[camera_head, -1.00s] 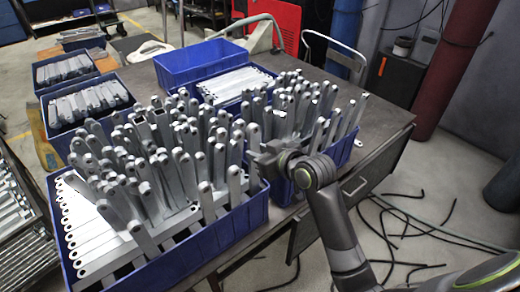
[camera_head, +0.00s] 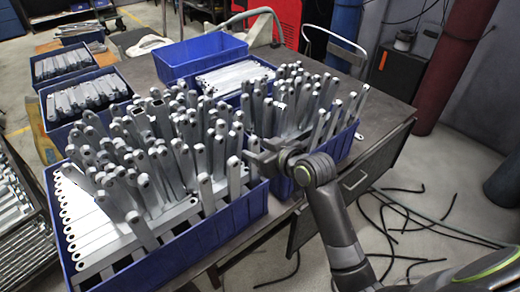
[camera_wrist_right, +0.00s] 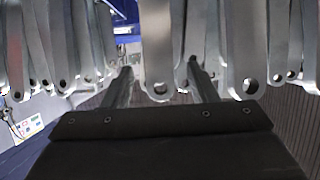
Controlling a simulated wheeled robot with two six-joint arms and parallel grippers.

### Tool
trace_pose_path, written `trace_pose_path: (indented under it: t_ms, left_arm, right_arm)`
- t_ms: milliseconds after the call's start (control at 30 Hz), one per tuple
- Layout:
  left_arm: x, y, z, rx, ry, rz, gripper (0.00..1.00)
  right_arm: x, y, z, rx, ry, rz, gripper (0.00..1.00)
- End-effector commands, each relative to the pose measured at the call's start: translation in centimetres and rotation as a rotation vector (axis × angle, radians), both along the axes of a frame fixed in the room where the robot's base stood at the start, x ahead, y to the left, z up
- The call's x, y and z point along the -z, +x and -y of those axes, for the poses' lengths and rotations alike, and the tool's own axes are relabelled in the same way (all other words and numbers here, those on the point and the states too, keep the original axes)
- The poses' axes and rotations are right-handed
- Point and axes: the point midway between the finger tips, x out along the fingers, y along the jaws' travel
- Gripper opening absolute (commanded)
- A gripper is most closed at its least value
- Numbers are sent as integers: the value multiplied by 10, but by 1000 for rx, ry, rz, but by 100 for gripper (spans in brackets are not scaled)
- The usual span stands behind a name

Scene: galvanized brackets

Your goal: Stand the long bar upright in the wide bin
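The large front blue bin (camera_head: 225,222), which looks the widest, holds many upright grey bars, with flat bars lying along its left side. My right gripper (camera_head: 254,151) is at this bin's right edge, beside the smaller blue bin (camera_head: 345,143), also full of upright bars. In the right wrist view my right gripper (camera_wrist_right: 160,68) is open, with gaps between its fingers and a holed bar end (camera_wrist_right: 158,45) that shows between them. I cannot tell which bar is the long bar. My left gripper is not in view.
A blue bin (camera_head: 190,58) stands at the back, near a bin of flat bars (camera_head: 235,74). More bins of bars (camera_head: 90,104) stand at the left. The dark table (camera_head: 388,118) has free room at its right side. Cables (camera_head: 420,228) lie on the floor.

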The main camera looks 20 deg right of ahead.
Motion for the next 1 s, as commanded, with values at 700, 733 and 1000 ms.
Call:
trace_pose_path:
  t_ms: [700,733,1000]
  left_arm:
    - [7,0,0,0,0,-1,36]
    - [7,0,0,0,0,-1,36]
    - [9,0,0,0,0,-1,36]
  right_arm:
    - [-19,-49,19,1,-5,0,54]
    - [-21,-54,20,0,-6,-1,54]
    - [-43,-101,37,-1,-8,0,54]
